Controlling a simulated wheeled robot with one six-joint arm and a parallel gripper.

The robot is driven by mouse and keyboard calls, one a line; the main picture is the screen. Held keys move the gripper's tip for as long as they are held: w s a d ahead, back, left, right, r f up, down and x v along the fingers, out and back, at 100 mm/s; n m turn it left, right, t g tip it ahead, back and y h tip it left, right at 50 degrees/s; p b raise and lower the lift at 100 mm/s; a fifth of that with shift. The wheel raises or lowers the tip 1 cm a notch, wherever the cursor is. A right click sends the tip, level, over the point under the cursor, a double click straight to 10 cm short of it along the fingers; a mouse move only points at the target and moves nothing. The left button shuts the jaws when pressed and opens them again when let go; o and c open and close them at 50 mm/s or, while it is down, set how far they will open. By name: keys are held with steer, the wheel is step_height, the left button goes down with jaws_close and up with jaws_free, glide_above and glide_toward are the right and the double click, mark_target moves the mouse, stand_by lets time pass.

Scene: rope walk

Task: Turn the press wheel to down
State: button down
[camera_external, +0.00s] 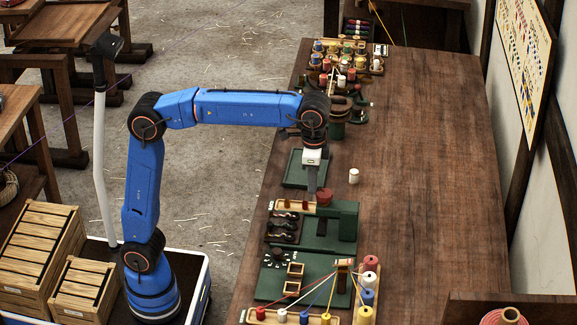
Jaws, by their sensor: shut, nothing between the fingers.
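My gripper (312,188) points straight down over the left part of the long wooden bench, its fingers together and empty. Its tips are close to a reddish round piece (325,197) on a green fixture (348,222); I cannot tell whether they touch it. A press wheel is not clear at this size. A dark curved part on a green stand (337,130) is behind my wrist, partly hidden by the arm. A green board (272,290) with a ring of white marks around a dark dial is nearer the camera.
A white cylinder (354,176) stands right of my gripper. Several spools fill a rack (345,57) at the far end. Coloured threads run between pegs and spools (368,280) at the near end. The bench's right side (440,170) is clear.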

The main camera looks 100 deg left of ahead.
steer(key=shift+w+a, duration=0.1)
steer(key=shift+a, duration=0.2)
stand_by(0.5)
step_height(320, 180, up, 6)
steer(key=shift+s+a, duration=0.15)
steer(key=shift+s, duration=0.2)
stand_by(0.5)
steer(key=d+f, duration=0.3)
steer(key=f, duration=0.3)
steer(key=shift+w+d, duration=0.25)
steer(key=shift+w, duration=0.05)
stand_by(0.6)
steer(key=shift+s+a, duration=0.1)
steer(key=shift+a, duration=0.75)
stand_by(0.5)
